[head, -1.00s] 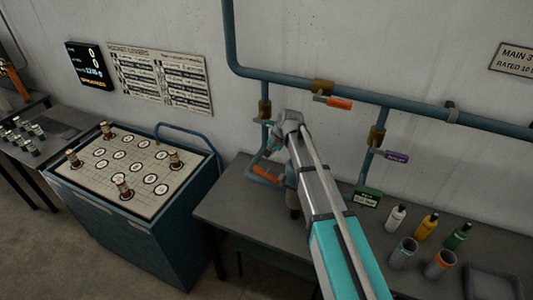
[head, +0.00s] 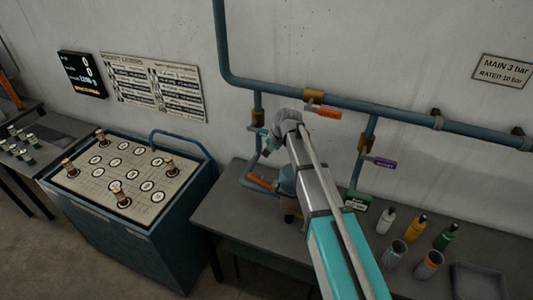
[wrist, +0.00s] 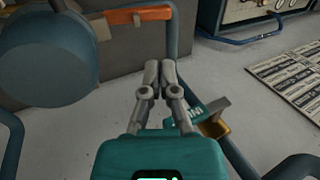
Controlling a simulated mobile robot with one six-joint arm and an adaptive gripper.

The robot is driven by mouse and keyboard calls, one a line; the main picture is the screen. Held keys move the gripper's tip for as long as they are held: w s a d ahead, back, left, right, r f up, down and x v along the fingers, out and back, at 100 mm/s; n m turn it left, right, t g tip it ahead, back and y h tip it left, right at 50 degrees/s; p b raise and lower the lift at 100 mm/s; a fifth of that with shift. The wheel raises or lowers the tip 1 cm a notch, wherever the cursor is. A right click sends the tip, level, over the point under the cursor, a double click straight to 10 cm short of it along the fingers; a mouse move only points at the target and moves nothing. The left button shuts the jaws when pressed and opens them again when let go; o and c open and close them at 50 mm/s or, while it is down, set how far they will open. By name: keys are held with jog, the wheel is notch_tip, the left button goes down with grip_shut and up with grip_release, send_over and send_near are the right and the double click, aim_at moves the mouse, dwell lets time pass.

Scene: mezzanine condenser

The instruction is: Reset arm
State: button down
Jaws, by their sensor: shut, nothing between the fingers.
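My gripper (wrist: 160,75) shows in the wrist view with its two grey fingers together, shut and empty. In the head view my arm reaches over the bench toward the wall pipes, and its links hide the fingertips. A teal-tagged valve lever (wrist: 200,115) with a brass part lies just right of the fingers in the wrist view. It also shows beside the arm's end in the head view (head: 262,132). An orange handle (wrist: 140,15) is beyond the fingertips. I cannot tell whether the fingers touch anything.
Blue pipe (head: 380,106) with an orange-tagged lever (head: 329,113) and a purple-tagged lever (head: 384,163) runs along the wall. A round blue vessel (wrist: 45,60) is close at left in the wrist view. Bottles (head: 416,224), cups (head: 429,264) and a tray (head: 480,280) stand on the right.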

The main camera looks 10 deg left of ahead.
dwell(0.3)
jog(key=s+d+f+n+h, duration=0.1)
jog(key=s+d+h, duration=0.1)
jog(key=s+d, duration=0.65)
jog(key=s+d+n+h, duration=0.1)
jog(key=s+d, duration=0.4)
jog(key=d, duration=0.6)
jog(key=s+d+f+n+h, duration=0.1)
jog(key=s+d+h, duration=0.1)
jog(key=s+d, duration=0.65)
notch_tip(320, 180, down, 15)
jog(key=d+g+b, duration=0.1)
jog(key=b, duration=1.4)
jog(key=shift+s, duration=0.2)
jog(key=c, duration=1.4)
grip_release()
jog(key=shift+d+r, duration=0.1)
jog(key=shift+r, duration=0.05)
